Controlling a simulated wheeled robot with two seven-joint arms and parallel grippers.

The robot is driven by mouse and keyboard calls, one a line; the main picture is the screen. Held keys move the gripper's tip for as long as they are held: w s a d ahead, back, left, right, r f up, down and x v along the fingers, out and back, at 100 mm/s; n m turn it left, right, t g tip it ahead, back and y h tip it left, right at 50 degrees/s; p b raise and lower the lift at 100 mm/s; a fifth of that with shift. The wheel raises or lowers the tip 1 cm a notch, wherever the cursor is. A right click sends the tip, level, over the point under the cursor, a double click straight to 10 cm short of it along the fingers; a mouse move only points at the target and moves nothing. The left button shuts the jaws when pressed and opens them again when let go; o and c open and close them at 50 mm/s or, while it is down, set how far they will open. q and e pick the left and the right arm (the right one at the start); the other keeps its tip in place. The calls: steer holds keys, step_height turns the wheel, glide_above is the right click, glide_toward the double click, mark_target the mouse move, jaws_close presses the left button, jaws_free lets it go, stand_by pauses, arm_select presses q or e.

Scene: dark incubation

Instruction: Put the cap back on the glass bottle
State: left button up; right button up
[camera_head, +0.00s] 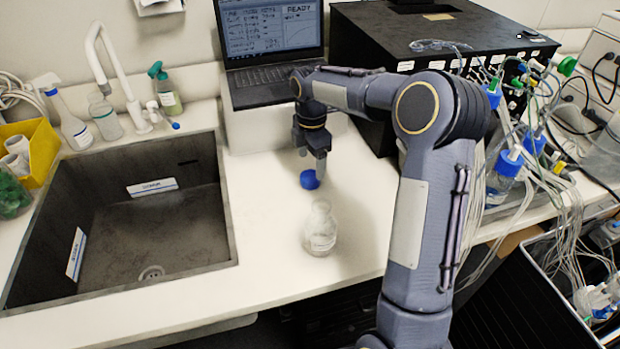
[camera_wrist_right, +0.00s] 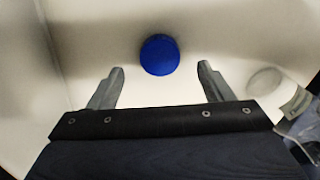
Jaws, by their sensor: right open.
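The blue cap (camera_head: 309,180) lies on the white bench behind the glass bottle. In the right wrist view the blue cap (camera_wrist_right: 160,55) is centred just beyond the two fingertips, apart from both. My right gripper (camera_head: 311,165) points down above the cap; in the wrist view the right gripper (camera_wrist_right: 161,70) is open and empty. The clear glass bottle (camera_head: 320,230) stands upright and uncapped on the bench, nearer than the cap. My left gripper is not in view.
A dark sink (camera_head: 190,235) is to the left of the bottle. A laptop (camera_head: 275,45) on a white block stands behind the gripper. A black box (camera_head: 440,40) and tubed bottles (camera_head: 505,165) are at the right. The bench around the bottle and cap is clear.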

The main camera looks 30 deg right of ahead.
mark_target(309, 176)
steer(key=f, duration=0.5)
steer(key=shift+a+p, duration=0.3)
steer(key=shift+c, duration=0.4)
steer(key=c, duration=1)
steer(key=shift+c, duration=0.2)
steer(key=shift+r, duration=0.15)
step_height(309, 176, up, 10)
